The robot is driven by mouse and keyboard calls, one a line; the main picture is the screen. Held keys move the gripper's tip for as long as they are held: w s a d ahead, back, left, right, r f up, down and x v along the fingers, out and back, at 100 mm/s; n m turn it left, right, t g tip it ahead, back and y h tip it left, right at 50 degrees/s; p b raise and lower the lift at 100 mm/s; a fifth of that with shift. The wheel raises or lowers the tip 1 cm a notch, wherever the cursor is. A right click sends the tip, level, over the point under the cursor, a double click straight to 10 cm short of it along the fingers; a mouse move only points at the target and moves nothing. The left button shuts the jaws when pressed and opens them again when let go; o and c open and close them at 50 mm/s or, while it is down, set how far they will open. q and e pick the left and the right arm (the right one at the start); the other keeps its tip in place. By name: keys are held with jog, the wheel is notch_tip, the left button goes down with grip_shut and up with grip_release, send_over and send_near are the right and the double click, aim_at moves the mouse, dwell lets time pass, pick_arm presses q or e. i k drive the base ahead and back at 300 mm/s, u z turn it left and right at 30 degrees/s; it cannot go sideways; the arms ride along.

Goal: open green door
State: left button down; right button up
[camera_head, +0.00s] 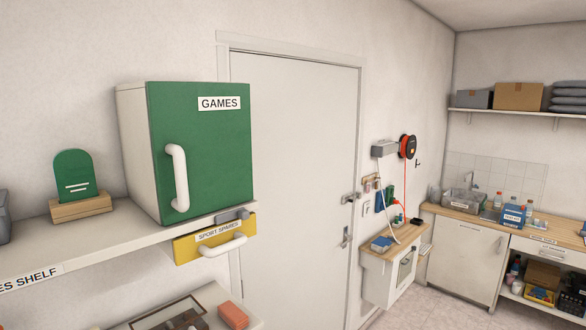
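The green door (222,150) is the front of a white cabinet (137,150) that stands on a wall shelf at the left. The door bears a white label reading GAMES (219,103). A white vertical bar handle (180,178) sits near the door's left edge. The door looks shut, flush with the cabinet front. Neither of my grippers shows in the head view.
A yellow SPORT SPARES drawer (190,249) with a white handle is under the shelf (95,243). A green plaque on a wooden base (78,180) stands left of the cabinet. A white room door (295,150) is behind it; a counter (465,225) is at the right.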

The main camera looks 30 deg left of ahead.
aim_at(201, 142)
jog(key=u, duration=1.05)
